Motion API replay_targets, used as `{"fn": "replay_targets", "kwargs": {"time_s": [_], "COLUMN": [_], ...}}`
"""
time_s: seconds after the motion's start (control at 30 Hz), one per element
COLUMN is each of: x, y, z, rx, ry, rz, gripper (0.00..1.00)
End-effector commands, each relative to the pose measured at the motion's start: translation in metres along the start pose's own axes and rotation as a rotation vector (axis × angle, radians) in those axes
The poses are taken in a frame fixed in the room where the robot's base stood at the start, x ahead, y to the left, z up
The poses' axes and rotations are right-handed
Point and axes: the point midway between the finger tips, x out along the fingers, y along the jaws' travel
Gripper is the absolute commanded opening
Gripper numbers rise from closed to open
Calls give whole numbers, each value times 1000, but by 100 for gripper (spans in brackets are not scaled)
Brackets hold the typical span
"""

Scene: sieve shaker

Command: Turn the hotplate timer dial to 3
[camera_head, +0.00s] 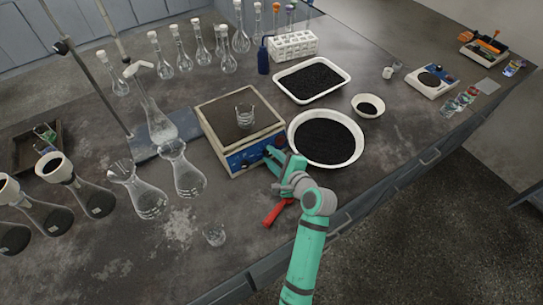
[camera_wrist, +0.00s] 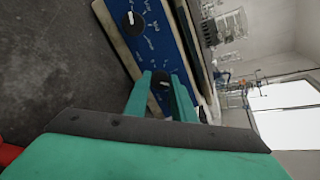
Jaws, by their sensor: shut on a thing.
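The hotplate (camera_head: 213,112) stands on the bench with a small glass beaker (camera_head: 245,117) on its top plate. Its blue front panel (camera_head: 238,161) carries dials and white markings, too small to read surely. My gripper (camera_head: 271,154) is at the right part of this panel. In the wrist view its two green fingers (camera_wrist: 161,93) are on either side of a dark dial (camera_wrist: 161,80) with a pale pointer mark, shut on it. A second black dial (camera_wrist: 133,21) with a white pointer is farther along the panel, untouched. The fingers partly hide the markings around the held dial.
A white bowl of black granules (camera_head: 358,155) stands close right of the hotplate, near my arm. A red-handled tool (camera_head: 275,213) lies in front. Glass flasks (camera_head: 185,177) stand left, and a white tray (camera_head: 345,91) behind. A small beaker (camera_head: 214,236) is near the front.

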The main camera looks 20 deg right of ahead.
Motion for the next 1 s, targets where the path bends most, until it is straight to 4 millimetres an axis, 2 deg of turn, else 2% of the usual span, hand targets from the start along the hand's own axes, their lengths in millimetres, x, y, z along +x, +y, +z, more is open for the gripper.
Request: {"fn": "replay_targets", "kwargs": {"time_s": [0.23, 0.7, 0.73, 0.77, 0.8, 1.0], "x": [-1, -1, -1, -1, -1, 0], "y": [0, 0, 0, 0, 0, 0], "z": [-2, -2, -2, -2, -2, -1], "rx": [61, 71, 71, 71, 70, 70], "ry": [6, 7, 7, 6, 6, 4], "rz": [-2, -2, -2, -2, -1, -1], "gripper": [1, 1, 30, 37, 42, 42]}}
